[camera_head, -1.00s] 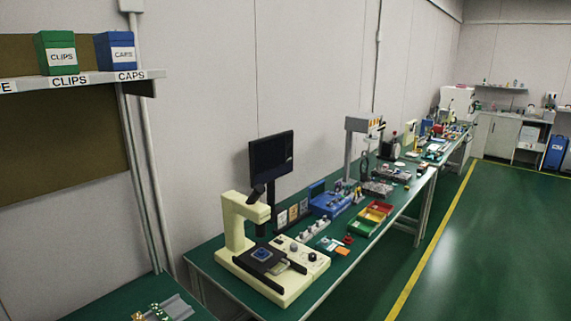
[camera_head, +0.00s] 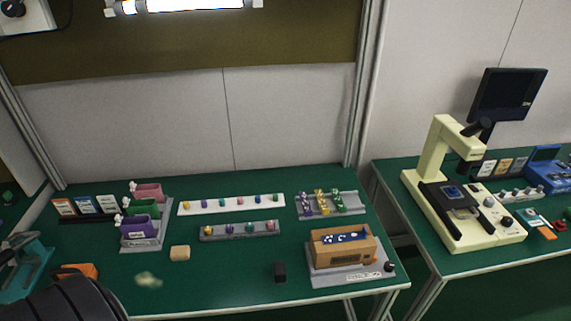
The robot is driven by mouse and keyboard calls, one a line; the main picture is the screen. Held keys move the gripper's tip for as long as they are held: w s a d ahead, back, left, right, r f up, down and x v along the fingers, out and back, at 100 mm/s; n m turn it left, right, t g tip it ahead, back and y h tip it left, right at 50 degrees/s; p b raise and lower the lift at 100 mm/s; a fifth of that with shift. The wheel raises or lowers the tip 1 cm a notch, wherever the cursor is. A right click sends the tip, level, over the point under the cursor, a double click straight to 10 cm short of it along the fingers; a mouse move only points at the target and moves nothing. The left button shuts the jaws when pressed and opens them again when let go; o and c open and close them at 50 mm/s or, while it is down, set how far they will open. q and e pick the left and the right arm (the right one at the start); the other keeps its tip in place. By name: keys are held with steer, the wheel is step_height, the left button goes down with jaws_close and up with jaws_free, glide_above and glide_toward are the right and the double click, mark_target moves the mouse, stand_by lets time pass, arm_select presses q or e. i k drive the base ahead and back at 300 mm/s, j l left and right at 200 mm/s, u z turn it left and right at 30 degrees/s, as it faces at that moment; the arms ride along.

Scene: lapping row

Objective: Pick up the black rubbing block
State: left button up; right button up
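A small black block (camera_head: 280,272), which looks like the rubbing block, stands on the green bench near its front edge, just left of a grey base that carries a brown box. Nothing touches it and it is fully visible. A dark rounded shape at the bottom left corner seems to be part of my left arm; no fingertips show there. My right gripper is not in the picture.
A tan block (camera_head: 180,253) and a pale cloth-like lump (camera_head: 148,280) lie to the left. The brown box (camera_head: 343,250) is close on the right. Racks of coloured pieces (camera_head: 239,231) stand behind. The bench in front of the racks is mostly bare.

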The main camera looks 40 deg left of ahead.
mark_target(280, 274)
steer(key=u, duration=1.15)
